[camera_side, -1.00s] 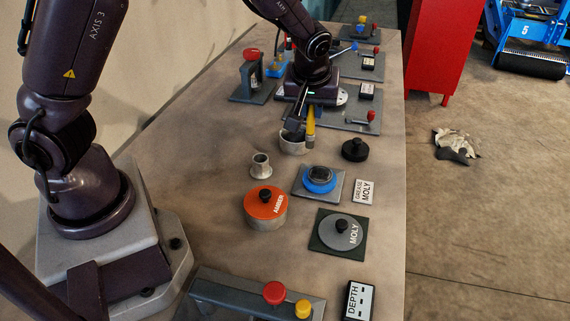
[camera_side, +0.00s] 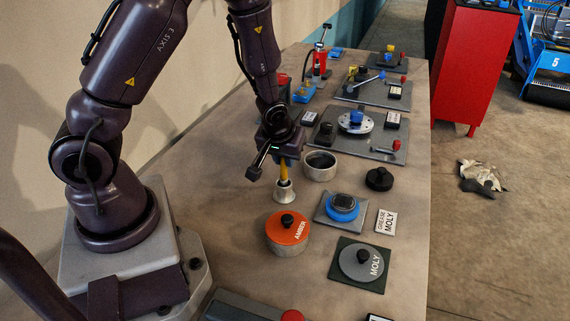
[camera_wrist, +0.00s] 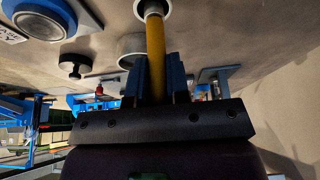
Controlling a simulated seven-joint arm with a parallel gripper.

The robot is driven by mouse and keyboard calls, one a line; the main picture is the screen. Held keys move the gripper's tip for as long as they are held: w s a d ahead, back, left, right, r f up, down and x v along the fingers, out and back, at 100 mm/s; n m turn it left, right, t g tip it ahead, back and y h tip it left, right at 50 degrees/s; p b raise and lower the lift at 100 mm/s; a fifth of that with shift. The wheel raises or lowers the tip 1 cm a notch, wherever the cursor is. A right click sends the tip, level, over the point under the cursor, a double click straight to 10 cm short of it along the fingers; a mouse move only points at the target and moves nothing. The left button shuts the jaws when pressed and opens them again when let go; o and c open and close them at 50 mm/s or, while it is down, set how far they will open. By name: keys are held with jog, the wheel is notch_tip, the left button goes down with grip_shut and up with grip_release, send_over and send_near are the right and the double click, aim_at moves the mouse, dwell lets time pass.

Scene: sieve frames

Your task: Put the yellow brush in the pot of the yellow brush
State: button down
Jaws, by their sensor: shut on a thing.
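My gripper (camera_side: 286,154) is shut on the yellow brush (camera_side: 284,171), which hangs about upright below it. In the wrist view the yellow brush (camera_wrist: 156,42) runs from between my blue fingers (camera_wrist: 158,75) to the small flared grey cup (camera_wrist: 150,8). In the side view the same flared cup (camera_side: 285,194) stands directly under the brush. The brush's lower end is at or inside the cup's mouth; how deep I cannot tell. An open grey pot (camera_side: 320,169) stands just right of the gripper, with a black knobbed lid (camera_side: 379,179) lying apart from it.
An orange-lidded pot marked AMBER (camera_side: 287,234) stands just in front of the cup. A blue-rimmed round piece on a plate (camera_side: 342,208) and a grey MOLY lid (camera_side: 362,261) are to the right. Plates with knobs and levers fill the back.

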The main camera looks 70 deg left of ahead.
jog(key=shift+f, duration=0.9)
jog(key=shift+f, duration=0.1)
jog(key=c, duration=1.1)
grip_release()
jog(key=shift+d+r, duration=0.1)
jog(key=shift+r, duration=0.45)
jog(key=s+d+r+m+h, duration=0.1)
jog(key=s+d+r+m, duration=0.2)
jog(key=r, duration=0.6)
jog(key=s+d+r+m+t+h, duration=0.1)
jog(key=s+d+r+m, duration=0.2)
jog(key=s+d+r, duration=0.2)
jog(key=s+d+r+m+t+h, duration=0.1)
jog(key=s+d+r+m, duration=0.2)
jog(key=r, duration=0.9)
jog(key=s+d, duration=0.1)
jog(key=s, duration=0.2)
jog(key=shift+s+r, duration=0.25)
jog(key=shift+r, duration=0.1)
